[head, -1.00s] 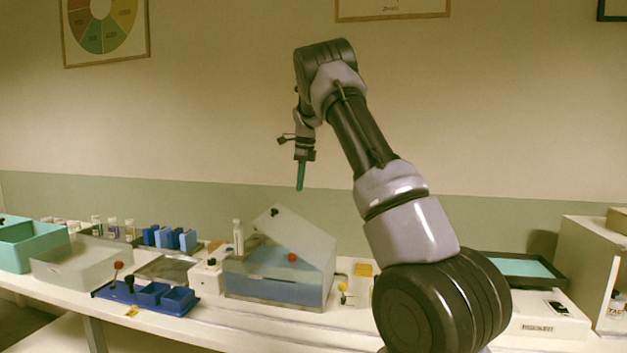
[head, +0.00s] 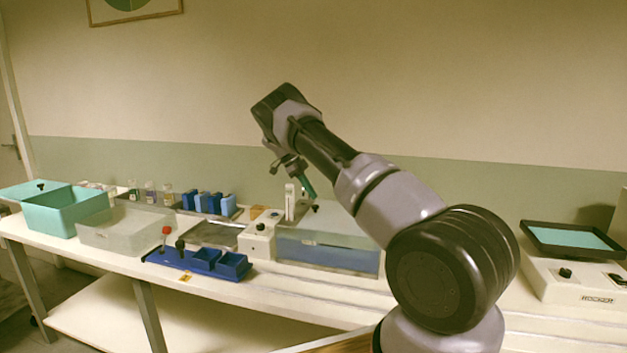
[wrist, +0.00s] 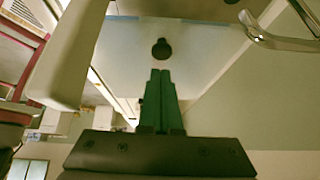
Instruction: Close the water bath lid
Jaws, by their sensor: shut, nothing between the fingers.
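The water bath (head: 328,258) is a clear-walled box with blue water, on the bench at the middle of the head view. Its pale lid (head: 345,217) looks flat across the top, with a dark knob (head: 315,208). My arm hides its right part. My gripper (head: 311,195) points down just above the knob, its green fingers shut and empty. In the wrist view the shut fingers (wrist: 160,72) point at the knob (wrist: 161,50) on the pale lid (wrist: 190,45). A small gap shows between them.
A white box with a black knob (head: 258,240) stands left of the bath. Bottles (head: 150,192) and blue blocks (head: 205,204) stand behind. A teal box (head: 65,212) is far left, a rocker (head: 575,282) at right.

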